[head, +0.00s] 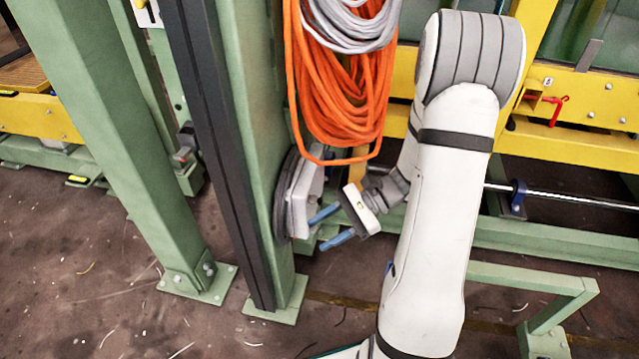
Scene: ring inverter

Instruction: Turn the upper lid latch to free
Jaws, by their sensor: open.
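A pale grey unit (303,190) with a dark round rim is mounted on the side of the green post, seen nearly edge-on. I cannot make out the upper lid latch on it; the face is turned away or too small to read. My gripper (317,234) has two blue fingers spread apart with nothing between them. It points left towards the lower part of the unit. The upper finger overlaps the unit's edge in the picture; I cannot tell whether it touches.
Orange hose coils (345,90) and a grey cable coil (352,25) hang just above my gripper. Green posts (150,160) stand to the left. A low green frame (530,280) and a yellow beam (590,95) lie right. Bare floor (90,270) shows at lower left.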

